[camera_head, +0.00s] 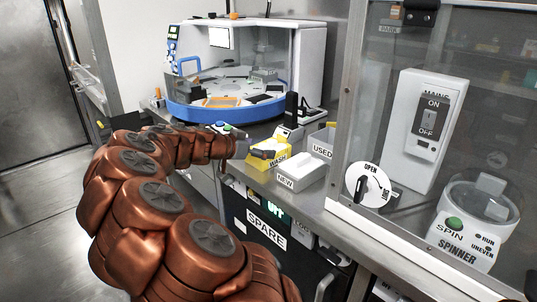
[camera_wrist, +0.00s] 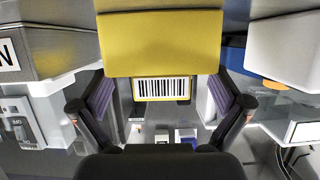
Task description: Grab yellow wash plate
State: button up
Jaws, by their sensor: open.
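The yellow wash holder (camera_head: 281,152), labelled WASH, stands on the counter in the head view. In the wrist view its yellow face (camera_wrist: 160,40) fills the top middle. A yellow-edged plate with a barcode (camera_wrist: 162,88) shows just below that face, between my fingers. My gripper (camera_wrist: 163,100) is open, with one purple-padded finger on each side of the plate and visible gaps to both. In the head view my gripper (camera_head: 252,146) is at the wash holder and hides part of it. Contact with the plate cannot be seen.
The white NEW box (camera_head: 297,178) stands right in front of the wash holder, and the USED box (camera_head: 322,140) stands behind right. A blue-based round machine (camera_head: 225,112) is at the back. The glass spinner cabinet (camera_head: 345,205) bounds the right. Open floor (camera_head: 45,200) lies left.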

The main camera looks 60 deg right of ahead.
aim_at(268, 148)
jog(key=shift+x, duration=2)
jog(key=shift+r, duration=0.1)
jog(key=c, duration=0.9)
jog(key=shift+c, duration=0.2)
